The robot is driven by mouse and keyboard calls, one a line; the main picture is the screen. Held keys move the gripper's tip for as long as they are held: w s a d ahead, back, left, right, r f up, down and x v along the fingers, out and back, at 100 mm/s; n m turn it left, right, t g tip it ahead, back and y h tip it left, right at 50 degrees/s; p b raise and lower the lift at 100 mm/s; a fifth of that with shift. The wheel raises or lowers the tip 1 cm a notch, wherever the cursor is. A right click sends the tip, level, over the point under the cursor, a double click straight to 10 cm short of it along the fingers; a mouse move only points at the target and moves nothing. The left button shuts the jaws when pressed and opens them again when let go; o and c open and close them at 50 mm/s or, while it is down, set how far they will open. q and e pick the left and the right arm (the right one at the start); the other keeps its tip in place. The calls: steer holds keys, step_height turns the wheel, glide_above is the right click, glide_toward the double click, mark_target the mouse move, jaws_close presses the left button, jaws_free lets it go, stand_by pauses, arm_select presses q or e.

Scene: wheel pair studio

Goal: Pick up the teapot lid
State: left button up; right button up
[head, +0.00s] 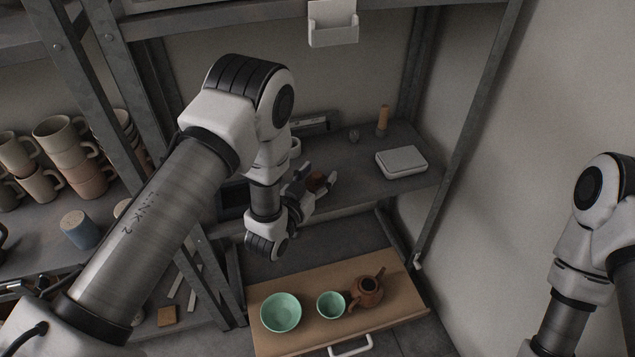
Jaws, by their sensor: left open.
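A small reddish-brown round thing, which looks like the teapot lid (317,181), is at the front of the middle shelf. My left gripper (315,188) is open right at it, with its fingers pointing to the right. The lid shows between or just behind the fingers; I cannot tell whether they touch it. The brown teapot (369,292) stands on the wooden board below, at its right part. My right arm comes in at the right edge, and its gripper is out of the picture.
A large green bowl (281,313) and a small green bowl (331,304) stand on the wooden board (300,345) beside the teapot. The shelf (370,190) holds a white flat box (401,161) and a wooden-handled tool (383,120). Stacked mugs (62,140) are at left.

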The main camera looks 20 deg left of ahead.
arm_select(q)
jaws_close()
steer(key=shift+s+r, duration=0.1)
